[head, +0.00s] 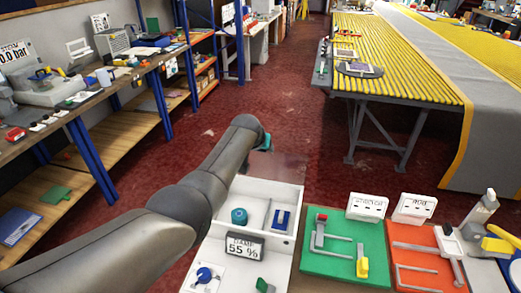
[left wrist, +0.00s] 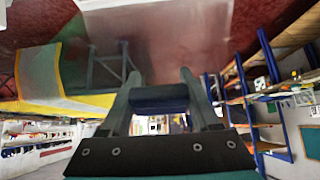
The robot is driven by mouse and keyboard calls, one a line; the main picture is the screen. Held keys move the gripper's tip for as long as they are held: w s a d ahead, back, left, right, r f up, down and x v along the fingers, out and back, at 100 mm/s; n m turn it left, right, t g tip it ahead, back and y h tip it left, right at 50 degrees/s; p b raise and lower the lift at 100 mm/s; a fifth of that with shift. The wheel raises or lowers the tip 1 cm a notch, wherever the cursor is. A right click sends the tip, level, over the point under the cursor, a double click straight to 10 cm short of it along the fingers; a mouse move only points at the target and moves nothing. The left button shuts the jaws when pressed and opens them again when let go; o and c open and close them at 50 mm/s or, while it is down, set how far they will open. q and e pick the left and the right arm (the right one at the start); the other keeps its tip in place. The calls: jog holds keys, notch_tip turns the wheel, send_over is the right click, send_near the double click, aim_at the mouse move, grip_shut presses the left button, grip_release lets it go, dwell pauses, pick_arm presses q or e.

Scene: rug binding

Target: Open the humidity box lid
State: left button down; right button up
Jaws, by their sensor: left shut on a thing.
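The humidity box (head: 295,202) is a white open-topped box with a "55 %" display (head: 231,245) on its front. Inside lie a teal round thing (head: 239,216) and a blue piece (head: 281,219). Its clear lid (head: 284,166) stands raised at the box's far edge; the lid also shows as a translucent panel in the left wrist view (left wrist: 155,40). My left gripper (left wrist: 160,98) is shut on a dark blue bar, seemingly the lid's handle, between its fingers. In the head view the left gripper (head: 266,141) is mostly hidden behind my arm. My right gripper is not in view.
Right of the box are a green board (head: 340,273) and an orange board (head: 420,236) with metal fixtures. A shelf bench (head: 110,88) is at left; red floor lies open beyond the box.

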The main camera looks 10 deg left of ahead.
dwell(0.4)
pick_arm(q)
jog(key=shift+c, duration=0.6)
grip_release()
jog(key=shift+w+f, duration=0.1)
jog(key=shift+f, duration=0.05)
jog(key=shift+p+v, duration=1.1)
jog(key=shift+v, duration=0.3)
jog(key=shift+p+v, duration=0.35)
jog(key=shift+v, duration=0.75)
jog(key=v, duration=1)
jog(key=shift+p, duration=0.35)
